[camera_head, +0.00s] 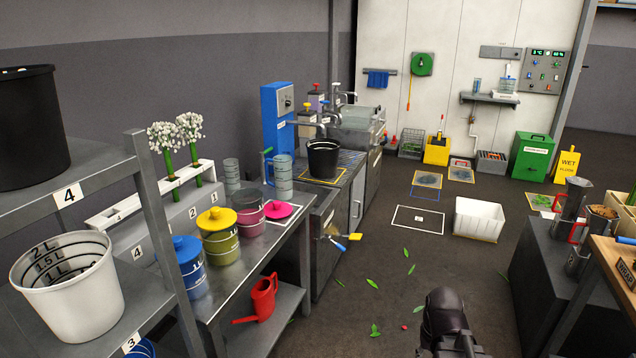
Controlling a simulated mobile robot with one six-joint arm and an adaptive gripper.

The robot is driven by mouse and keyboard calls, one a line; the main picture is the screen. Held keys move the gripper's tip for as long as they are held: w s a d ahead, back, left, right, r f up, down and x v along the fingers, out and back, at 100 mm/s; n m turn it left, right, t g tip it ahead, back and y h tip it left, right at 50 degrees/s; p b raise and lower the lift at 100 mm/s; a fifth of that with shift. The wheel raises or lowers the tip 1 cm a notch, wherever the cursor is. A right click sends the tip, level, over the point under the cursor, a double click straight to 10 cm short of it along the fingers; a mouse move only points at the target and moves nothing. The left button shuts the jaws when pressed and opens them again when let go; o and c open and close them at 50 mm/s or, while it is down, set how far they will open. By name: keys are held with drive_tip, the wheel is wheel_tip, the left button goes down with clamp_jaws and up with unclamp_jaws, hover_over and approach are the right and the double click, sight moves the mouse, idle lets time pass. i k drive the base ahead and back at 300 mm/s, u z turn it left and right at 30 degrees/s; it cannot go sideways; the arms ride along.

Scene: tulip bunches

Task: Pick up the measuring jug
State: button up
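A dark end part of my arm, which looks like my gripper (449,325), shows at the bottom edge, far from the jug. Its fingertips cannot be made out, so whether it is open or shut is unclear. Nothing is seen held in it.
Blue, yellow and pink canisters (220,238) stand at the bench front. A black bucket (323,158) stands right of the jug. White flowers (175,140) are in a rack behind. A white bucket (67,285) is on the near-left shelf. The middle floor is mostly clear, with scattered leaves.

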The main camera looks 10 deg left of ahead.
sight(284, 185)
drive_tip(key=z, duration=0.2)
drive_tip(key=k, duration=0.5)
drive_tip(key=z, duration=0.4)
drive_tip(key=i, duration=1.35)
drive_tip(key=u, duration=0.55)
drive_tip(key=i, duration=0.65)
drive_tip(key=u, duration=1.2)
drive_tip(key=i, duration=0.95)
drive_tip(key=u, duration=0.25)
